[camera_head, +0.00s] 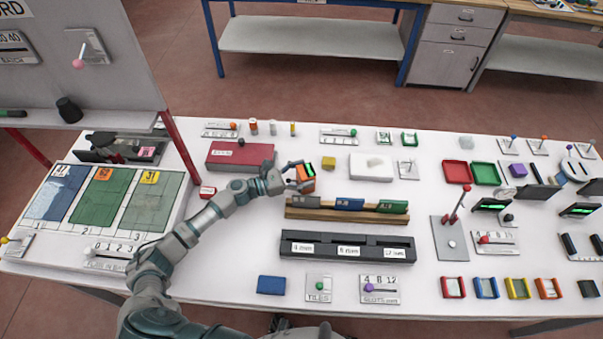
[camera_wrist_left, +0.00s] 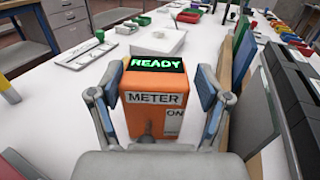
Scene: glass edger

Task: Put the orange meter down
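The orange meter (camera_head: 308,184) is at the end of my left arm, on the white table behind the wooden rack. In the left wrist view the meter (camera_wrist_left: 150,103) stands upright, with a green READY display, a METER label and a switch marked ON. My left gripper (camera_head: 296,179) has one finger on each side of it; in the left wrist view the fingers of the gripper (camera_wrist_left: 158,105) flank the meter closely. I cannot tell whether its base touches the table. My right gripper is not in view.
A dark red box (camera_head: 240,156) lies to the left of the meter and a white block (camera_head: 371,166) to its right. The wooden rack (camera_head: 347,210) with coloured pieces is close in front. Bare table (camera_head: 265,222) shows left of the rack.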

